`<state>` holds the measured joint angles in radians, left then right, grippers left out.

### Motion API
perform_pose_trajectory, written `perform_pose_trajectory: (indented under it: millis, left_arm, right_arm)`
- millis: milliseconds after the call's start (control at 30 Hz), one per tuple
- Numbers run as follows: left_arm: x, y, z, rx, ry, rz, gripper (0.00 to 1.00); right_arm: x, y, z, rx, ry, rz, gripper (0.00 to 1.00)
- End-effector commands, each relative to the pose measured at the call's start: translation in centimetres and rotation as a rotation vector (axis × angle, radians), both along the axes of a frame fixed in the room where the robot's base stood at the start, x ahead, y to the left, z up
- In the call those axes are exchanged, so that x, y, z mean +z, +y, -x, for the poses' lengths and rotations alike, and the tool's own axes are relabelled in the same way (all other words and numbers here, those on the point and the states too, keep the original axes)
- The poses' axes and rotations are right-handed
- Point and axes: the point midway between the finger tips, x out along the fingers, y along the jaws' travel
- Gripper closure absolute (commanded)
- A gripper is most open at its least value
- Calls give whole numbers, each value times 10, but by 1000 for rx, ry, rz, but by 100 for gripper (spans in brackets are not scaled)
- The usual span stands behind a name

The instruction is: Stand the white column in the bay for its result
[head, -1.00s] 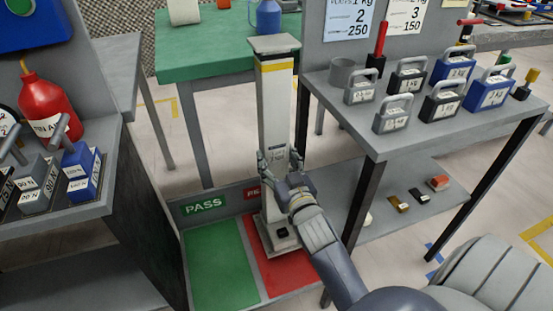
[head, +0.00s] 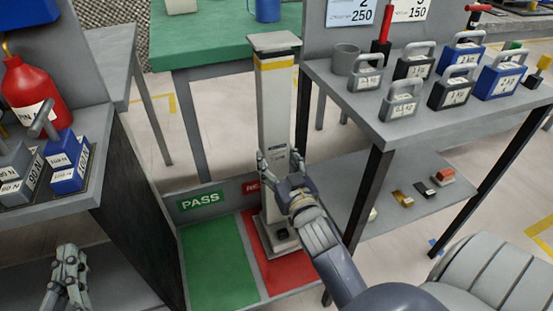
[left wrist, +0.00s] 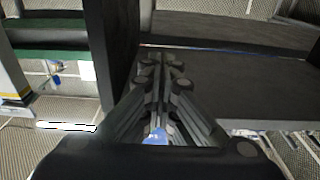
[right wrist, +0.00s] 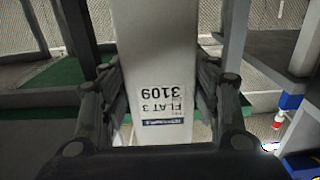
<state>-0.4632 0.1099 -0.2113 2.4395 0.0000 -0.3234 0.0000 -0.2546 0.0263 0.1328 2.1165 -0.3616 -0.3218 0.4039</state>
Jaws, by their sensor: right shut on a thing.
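The white column (head: 275,110), with a flat grey top and a yellow band, is upright at the back left of the red bay (head: 290,272). Its square base (head: 276,240) is over the red panel; I cannot tell whether it bears on it. The green bay (head: 215,265) beside it, under a PASS sign (head: 200,202), is empty. The red sign (head: 250,187) is partly hidden by the column. My right gripper (head: 281,164) is shut around the column's shaft; the right wrist view shows its upside-down label (right wrist: 165,105). My left gripper (head: 68,252) is shut and empty at lower left.
A grey table (head: 400,135) with several weights stands right of the column, a lower shelf (head: 385,215) beneath it. A grey bench (head: 100,160) with a red bottle (head: 35,95) and weights is at left. A green table (head: 215,50) is behind.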

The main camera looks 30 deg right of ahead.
Motion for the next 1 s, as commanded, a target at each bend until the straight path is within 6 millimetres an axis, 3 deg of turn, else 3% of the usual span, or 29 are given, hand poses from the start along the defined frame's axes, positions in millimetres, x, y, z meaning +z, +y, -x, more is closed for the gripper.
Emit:
perform_pose_trajectory:
  millis: [533, 567, 633, 1000]
  left_arm:
    - [9, -1, 0, -2, -45, 12, 100]
    - [10, -1, 0, -2, -49, 13, 100]
    - [10, -1, 0, -2, -50, 13, 100]
    - [10, -1, 0, -2, -47, 12, 100]
  right_arm:
    - [4, 1, 0, 2, -16, 4, 100]
    - [-3, 0, 1, 0, 0, 0, 39]
    - [-2, 0, 1, 0, 0, 0, 24]
    - [-2, 0, 1, 0, 0, 0, 24]
